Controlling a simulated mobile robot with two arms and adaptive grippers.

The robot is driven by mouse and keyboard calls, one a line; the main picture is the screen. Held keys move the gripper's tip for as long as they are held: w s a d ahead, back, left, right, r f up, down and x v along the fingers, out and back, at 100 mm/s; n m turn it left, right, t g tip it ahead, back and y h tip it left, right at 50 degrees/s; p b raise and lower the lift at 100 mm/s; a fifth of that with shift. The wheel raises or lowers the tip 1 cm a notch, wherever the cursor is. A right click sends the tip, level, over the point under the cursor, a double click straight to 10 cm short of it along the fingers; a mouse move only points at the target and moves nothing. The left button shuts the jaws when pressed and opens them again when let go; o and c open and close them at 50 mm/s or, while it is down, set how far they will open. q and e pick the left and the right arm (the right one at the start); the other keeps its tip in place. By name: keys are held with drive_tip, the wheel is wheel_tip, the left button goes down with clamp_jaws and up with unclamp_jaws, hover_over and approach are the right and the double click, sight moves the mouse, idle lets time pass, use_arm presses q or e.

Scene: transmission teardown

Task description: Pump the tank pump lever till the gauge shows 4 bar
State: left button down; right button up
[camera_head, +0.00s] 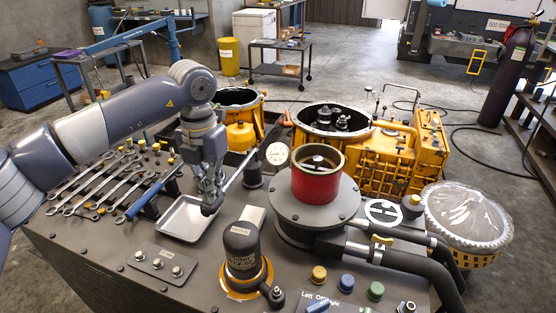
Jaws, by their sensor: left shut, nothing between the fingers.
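The gauge (277,154) is a small white round dial behind and left of the red cylinder on the tank top. Its needle and numbers are too small to read. A slanting grey rod (238,172), which looks like the pump lever, runs from beside my left gripper up to the right, past a dark post (253,177). My left gripper (210,207) points down over the right part of a metal tray. It is shut with nothing in it, close to the rod's lower end; I cannot tell whether they touch. My right gripper is out of view.
The red cylinder (317,176) stands on a round flange. A black filter (241,250), coloured knobs and thick hoses crowd the front. The metal tray (184,219) is empty. Wrenches (104,186) lie at left. Yellow transmission housings (400,150) stand behind.

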use_arm(q)
wheel_tip(320, 180, down, 3)
drive_tip(key=shift+r+b, duration=0.2)
drive_tip(key=shift+b, duration=0.45)
wheel_tip(320, 180, up, 8)
drive_tip(key=p, duration=0.5)
drive_tip(key=shift+r, duration=0.15)
drive_tip(key=shift+f+b, duration=2.6)
drive_tip(key=shift+f, duration=1.5)
drive_tip(key=shift+w+r+p, duration=0.1)
drive_tip(key=shift+r+p, duration=0.2)
drive_tip(key=shift+r, duration=0.05)
wheel_tip(320, 180, up, 8)
drive_tip(key=p, duration=0.4)
drive_tip(key=shift+f+p, duration=0.25)
drive_tip(key=shift+p, duration=0.1)
